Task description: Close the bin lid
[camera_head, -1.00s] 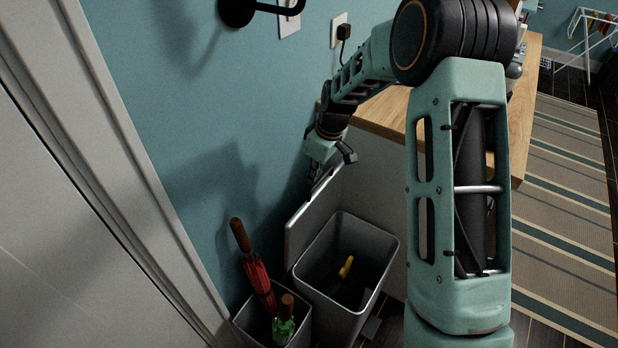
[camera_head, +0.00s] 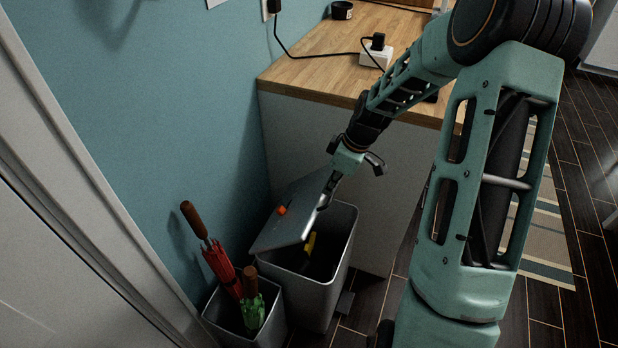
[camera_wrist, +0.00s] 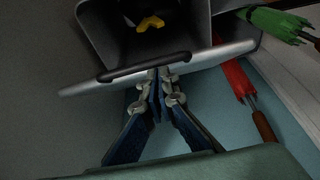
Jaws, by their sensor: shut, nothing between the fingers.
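The grey bin (camera_head: 333,283) stands on the floor by the wall, and its opening shows a yellow object (camera_head: 309,243) inside. Its lid (camera_head: 283,225) is tilted over part of the opening, with an orange spot on its upper face. My gripper (camera_head: 325,197) is shut and empty, pointing down at the lid's right side. In the wrist view the shut fingertips (camera_wrist: 160,76) meet the lid's edge (camera_wrist: 200,62), seemingly touching it; the bin's inside and the yellow object (camera_wrist: 150,23) show beyond.
An umbrella stand (camera_head: 232,318) with red (camera_head: 221,265) and green (camera_head: 252,312) umbrellas is close on the bin's left. A wooden counter (camera_head: 320,75) with a white power adapter (camera_head: 376,58) stands behind it. A door is at the left.

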